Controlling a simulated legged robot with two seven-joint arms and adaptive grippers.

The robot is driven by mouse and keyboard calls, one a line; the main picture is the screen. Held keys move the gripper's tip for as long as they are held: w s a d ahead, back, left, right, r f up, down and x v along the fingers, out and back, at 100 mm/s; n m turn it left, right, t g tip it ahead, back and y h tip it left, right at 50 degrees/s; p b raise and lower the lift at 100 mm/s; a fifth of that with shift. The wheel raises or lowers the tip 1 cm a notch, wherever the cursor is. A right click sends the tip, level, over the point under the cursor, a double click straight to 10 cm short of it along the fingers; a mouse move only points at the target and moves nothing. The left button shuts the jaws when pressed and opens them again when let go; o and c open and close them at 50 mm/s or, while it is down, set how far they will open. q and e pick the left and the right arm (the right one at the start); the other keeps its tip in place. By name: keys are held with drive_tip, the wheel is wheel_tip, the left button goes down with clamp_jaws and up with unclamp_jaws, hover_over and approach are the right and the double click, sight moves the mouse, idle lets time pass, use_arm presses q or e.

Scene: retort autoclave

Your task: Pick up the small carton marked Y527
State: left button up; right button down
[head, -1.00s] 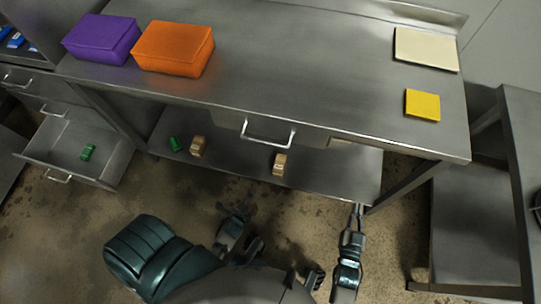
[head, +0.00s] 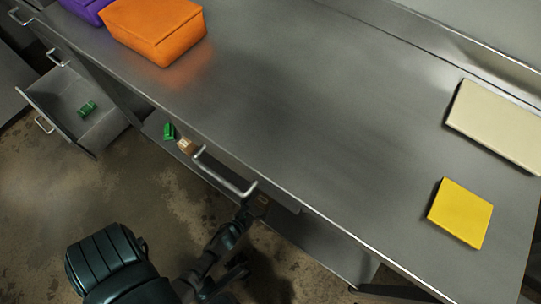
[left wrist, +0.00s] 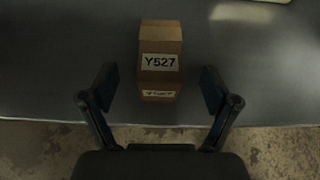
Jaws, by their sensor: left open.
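The small brown carton marked Y527 (left wrist: 161,62) stands on a grey metal shelf in the left wrist view, its white label facing me. In the head view, a brown patch by the gripper under the table edge seems to be this carton (head: 262,203), mostly hidden. My left gripper (left wrist: 158,88) is open, its fingers apart to the left and right of the carton's near end. It does not appear to touch the carton. In the head view my left gripper (head: 246,212) reaches under the table edge. My right gripper is not in view.
The table drawer handle (head: 225,175) juts out above my gripper. An orange box (head: 155,30) and a yellow block (head: 460,213) lie on the tabletop (head: 330,110). An open drawer (head: 75,120) stands at left.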

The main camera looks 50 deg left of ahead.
sight(266, 196)
use_arm(q)
drive_tip(key=shift+x, duration=1.2)
drive_tip(key=b+x, duration=0.1)
drive_tip(key=x, duration=0.2)
drive_tip(key=shift+w+f+b, duration=0.3)
drive_tip(key=shift+b, duration=0.1)
drive_tip(key=shift+w+a, duration=0.15)
drive_tip(key=shift+w, duration=0.25)
drive_tip(key=c, duration=1.5)
drive_tip(key=shift+r, duration=0.15)
